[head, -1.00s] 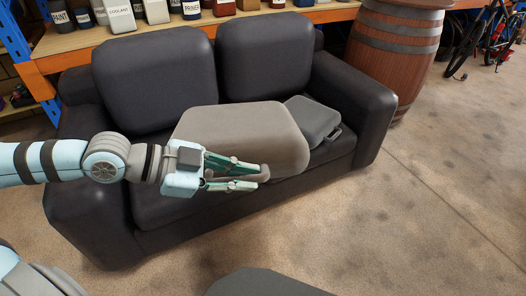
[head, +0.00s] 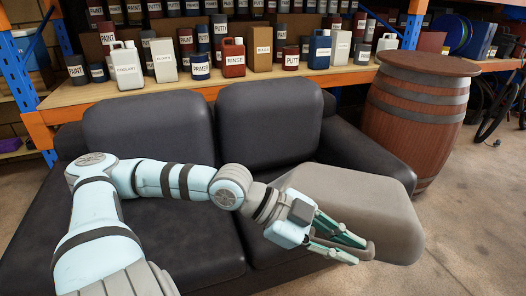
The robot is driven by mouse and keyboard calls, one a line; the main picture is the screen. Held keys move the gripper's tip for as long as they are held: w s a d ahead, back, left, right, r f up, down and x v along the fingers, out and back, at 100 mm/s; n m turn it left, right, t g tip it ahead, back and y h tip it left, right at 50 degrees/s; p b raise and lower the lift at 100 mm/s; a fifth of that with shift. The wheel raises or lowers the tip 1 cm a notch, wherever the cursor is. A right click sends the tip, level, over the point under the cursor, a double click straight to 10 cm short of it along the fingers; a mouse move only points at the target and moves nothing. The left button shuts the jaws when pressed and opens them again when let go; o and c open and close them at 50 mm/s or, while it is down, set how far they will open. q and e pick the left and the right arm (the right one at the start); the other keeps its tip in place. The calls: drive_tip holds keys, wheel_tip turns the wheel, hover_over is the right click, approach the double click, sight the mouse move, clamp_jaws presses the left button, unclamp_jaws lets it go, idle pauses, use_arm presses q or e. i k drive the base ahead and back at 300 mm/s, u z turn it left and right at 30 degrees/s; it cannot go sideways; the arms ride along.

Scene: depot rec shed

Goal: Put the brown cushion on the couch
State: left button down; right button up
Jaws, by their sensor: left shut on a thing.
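The brown cushion (head: 368,203), a grey-brown block with rounded edges, is in the head view at right of centre. My left gripper (head: 361,252) is shut on its near lower edge. The cushion appears held up, tilted, in front of the couch's right seat and right armrest. I cannot tell whether it touches the couch. The dark leather couch (head: 185,240) has two back cushions, and its right seat is largely hidden by the brown cushion and my left arm. My right gripper is out of view.
Behind the couch is a wooden shelf (head: 175,91) crowded with labelled cans and jugs, on an orange and blue rack. A wooden barrel (head: 415,125) stands close by the right armrest. Open floor (head: 470,220) lies to the right. The couch's left seat looks bare.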

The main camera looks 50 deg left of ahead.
sight(167, 236)
drive_tip(key=u, duration=0.3)
drive_tip(key=i, duration=0.7)
drive_tip(key=u, duration=1.05)
drive_tip(key=i, duration=0.3)
drive_tip(key=u, duration=0.3)
